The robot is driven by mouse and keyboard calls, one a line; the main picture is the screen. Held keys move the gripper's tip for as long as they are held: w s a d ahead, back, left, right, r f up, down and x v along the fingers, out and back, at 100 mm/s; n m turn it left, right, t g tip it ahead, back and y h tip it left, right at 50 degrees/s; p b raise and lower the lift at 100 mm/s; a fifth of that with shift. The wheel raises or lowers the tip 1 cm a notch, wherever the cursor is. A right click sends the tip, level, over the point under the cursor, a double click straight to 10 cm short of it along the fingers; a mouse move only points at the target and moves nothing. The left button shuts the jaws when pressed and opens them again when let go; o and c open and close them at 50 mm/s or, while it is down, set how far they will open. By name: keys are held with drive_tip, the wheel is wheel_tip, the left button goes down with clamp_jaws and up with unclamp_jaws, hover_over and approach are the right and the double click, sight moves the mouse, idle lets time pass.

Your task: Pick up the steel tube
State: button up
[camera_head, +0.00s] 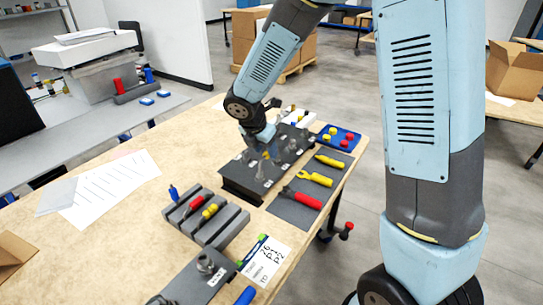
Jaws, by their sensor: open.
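I cannot clearly tell which object is the steel tube. Small grey metallic parts (291,146) stand on a black plate (243,182) at the middle of the bench, close to my gripper. Another short grey metal fitting (206,264) stands on a dark plate at the near end of the bench. My gripper (266,152) points down over the black plate, open. Its fingers are small and blend into the dark plate, so I see no object between them. The arm hides part of the far side of the plate.
A grey grooved rack (228,226) holds red, yellow and blue pieces. A grey mat (290,211) bears yellow and red hand tools. A blue tray (327,142) holds red and yellow pieces. White sheets (112,186) lie left. The bench's left middle is mostly clear.

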drive_tip(key=shift+d+x, duration=0.15)
drive_tip(key=shift+x, duration=1.2)
drive_tip(key=shift+d+x, duration=0.1)
drive_tip(key=shift+x, duration=1.25)
drive_tip(key=shift+w+r, duration=0.15)
drive_tip(key=shift+c, duration=0.3)
clamp_jaws()
